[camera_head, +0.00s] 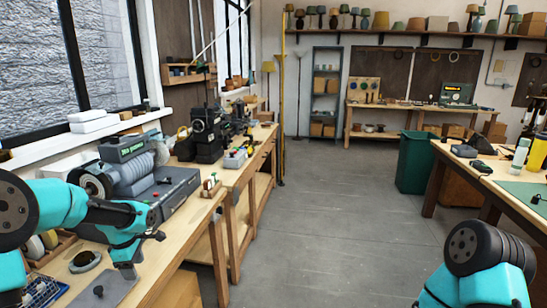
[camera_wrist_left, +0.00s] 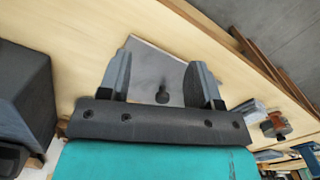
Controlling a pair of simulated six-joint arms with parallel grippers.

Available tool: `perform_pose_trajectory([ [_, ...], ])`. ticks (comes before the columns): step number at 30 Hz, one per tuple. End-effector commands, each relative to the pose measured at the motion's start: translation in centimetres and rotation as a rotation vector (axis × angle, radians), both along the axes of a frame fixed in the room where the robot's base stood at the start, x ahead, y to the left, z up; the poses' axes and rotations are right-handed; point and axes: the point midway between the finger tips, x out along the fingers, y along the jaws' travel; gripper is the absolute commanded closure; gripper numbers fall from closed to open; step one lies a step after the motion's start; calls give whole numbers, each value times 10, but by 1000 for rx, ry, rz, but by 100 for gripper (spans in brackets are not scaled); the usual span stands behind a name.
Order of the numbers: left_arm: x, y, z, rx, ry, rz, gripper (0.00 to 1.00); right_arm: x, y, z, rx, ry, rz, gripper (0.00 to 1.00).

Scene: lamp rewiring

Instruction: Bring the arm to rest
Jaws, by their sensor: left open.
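My left arm comes in from the left in the head view, bent over the left workbench (camera_head: 150,273). My left gripper (camera_head: 128,270) points down over the bench top. In the left wrist view the two fingers of my left gripper (camera_wrist_left: 160,72) stand well apart, with nothing held between them. Behind the gap lies a grey plate (camera_wrist_left: 147,56) with a black knob (camera_wrist_left: 162,97); the plate also shows in the head view (camera_head: 118,286). My right arm (camera_head: 478,255) shows only in part at the lower right, and its gripper is out of frame.
A grey machine (camera_head: 172,190) stands on the left bench just behind my left arm. The grey floor (camera_head: 320,215) between the benches is clear. A green bin (camera_head: 416,162) stands by the right table.

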Motion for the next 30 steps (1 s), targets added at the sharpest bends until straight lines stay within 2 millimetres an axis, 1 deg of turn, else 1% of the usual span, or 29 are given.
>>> perform_pose_trajectory([
  [1,0,-16,-20,-21,-11,-88,42,0,0,0,0,0,0,57],
  [4,-1,-45,-55,-59,-48,-266,42,0,0,0,0,0,0,57],
  [7,-7,-74,-90,-94,-85,-434,42,0,0,0,0,0,0,57],
  [10,-17,-104,-125,-127,-122,-597,42,0,0,0,0,0,0,57],
  [13,-32,-132,-160,-156,-160,-752,42,0,0,0,0,0,0,57],
  [15,-47,-152,-183,-174,-186,-859,42,0,0,0,0,0,0,57],
  [17,-60,-168,-201,-184,-210,-948,42,0,0,0,0,0,0,57],
  [18,-69,-178,-213,-190,-224,-1007,42,0,0,0,0,0,0,57],
  [20,-84,-192,-228,-195,-246,-1092,42,0,0,0,0,0,0,57],
  [21,-95,-201,-238,-197,-261,-1150,42,0,0,0,0,0,0,57],
  [23,-112,-213,-252,-196,-281,-1234,42,0,0,0,0,0,0,57],
  [27,-153,-236,-277,-182,-320,-1423,42,0,0,0,0,0,0,57],
  [30,-177,-246,-288,-166,-339,-1536,42,0,0,0,0,0,0,57],
])
